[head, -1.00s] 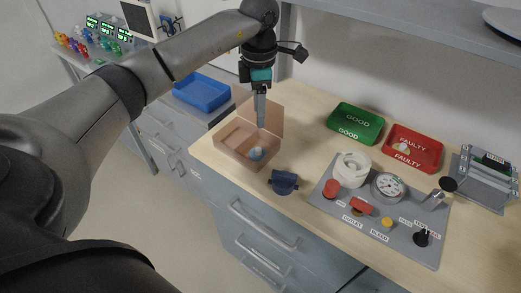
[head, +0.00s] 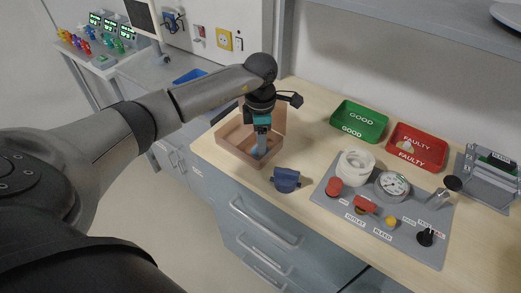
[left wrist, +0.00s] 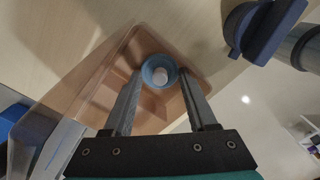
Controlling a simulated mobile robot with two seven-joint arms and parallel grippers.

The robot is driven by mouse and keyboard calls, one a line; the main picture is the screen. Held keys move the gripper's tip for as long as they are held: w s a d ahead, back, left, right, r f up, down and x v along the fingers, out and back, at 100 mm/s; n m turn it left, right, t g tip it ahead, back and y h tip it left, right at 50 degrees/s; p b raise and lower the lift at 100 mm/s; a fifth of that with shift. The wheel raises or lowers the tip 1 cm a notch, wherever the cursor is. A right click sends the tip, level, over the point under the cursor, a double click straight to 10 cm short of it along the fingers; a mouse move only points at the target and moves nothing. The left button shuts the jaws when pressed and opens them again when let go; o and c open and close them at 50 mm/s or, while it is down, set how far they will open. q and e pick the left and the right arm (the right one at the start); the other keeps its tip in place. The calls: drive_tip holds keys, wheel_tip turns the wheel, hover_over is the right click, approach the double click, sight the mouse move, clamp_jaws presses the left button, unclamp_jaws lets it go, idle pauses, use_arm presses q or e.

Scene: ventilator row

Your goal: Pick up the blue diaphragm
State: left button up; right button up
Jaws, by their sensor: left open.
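The blue diaphragm (left wrist: 159,70) is a small light-blue cup with a pale centre. It lies in a corner compartment of the open brown box (head: 230,148). In the head view it is mostly hidden behind the fingers. My left gripper (head: 261,146) points down into the box, open. In the left wrist view its two fingers stand to either side of the diaphragm, and I cannot tell whether they touch it. My right gripper is not in view.
A dark blue part (head: 286,180) sits on the table just right of the box. A grey test panel (head: 410,232) with a gauge and knobs, a green tray (head: 377,119) and a red tray (head: 400,157) are further right. The box's raised lid (head: 272,117) stands behind the gripper.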

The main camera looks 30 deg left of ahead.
use_arm(q)
clamp_jaws()
idle(0.3)
idle(0.4)
